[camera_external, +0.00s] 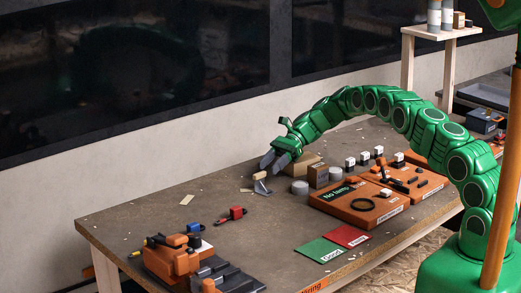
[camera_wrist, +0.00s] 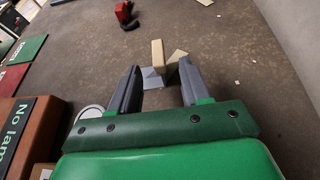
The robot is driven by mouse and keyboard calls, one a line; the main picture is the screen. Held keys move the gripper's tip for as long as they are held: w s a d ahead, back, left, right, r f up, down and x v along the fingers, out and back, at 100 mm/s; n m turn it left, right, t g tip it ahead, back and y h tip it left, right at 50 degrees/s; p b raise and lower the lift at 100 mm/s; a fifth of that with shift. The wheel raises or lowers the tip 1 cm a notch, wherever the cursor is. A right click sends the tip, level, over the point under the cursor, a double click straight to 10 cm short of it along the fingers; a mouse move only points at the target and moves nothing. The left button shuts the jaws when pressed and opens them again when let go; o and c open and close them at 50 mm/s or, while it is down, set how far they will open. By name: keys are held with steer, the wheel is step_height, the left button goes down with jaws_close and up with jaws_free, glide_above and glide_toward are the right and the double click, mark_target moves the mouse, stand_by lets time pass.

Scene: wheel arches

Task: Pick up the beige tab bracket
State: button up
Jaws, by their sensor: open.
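The beige tab bracket (camera_external: 260,177) stands on the workbench near its back edge, with a beige upper part and a grey base. In the wrist view its beige part (camera_wrist: 157,51) rises just beyond the fingertips, and its grey base shows between them. My gripper (camera_external: 273,162) is open and empty, pointing down at the bracket from just behind and above it in the external view. In the wrist view my two grey fingers (camera_wrist: 160,68) lie on either side of the bracket's line. I cannot tell whether either finger touches it.
Beige scraps (camera_external: 187,200) lie on the bench (camera_external: 200,185). A red clamp-like part (camera_external: 235,213) is to the left. A grey disc (camera_external: 300,187), cardboard boxes (camera_external: 318,176) and an orange board (camera_external: 345,208) stand close on the right. Green (camera_external: 319,250) and red (camera_external: 346,236) mats lie in front.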

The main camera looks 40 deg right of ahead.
mark_target(261, 173)
steer(key=shift+x, duration=3.9)
steer(key=shift+r, duration=0.15)
jaws_close()
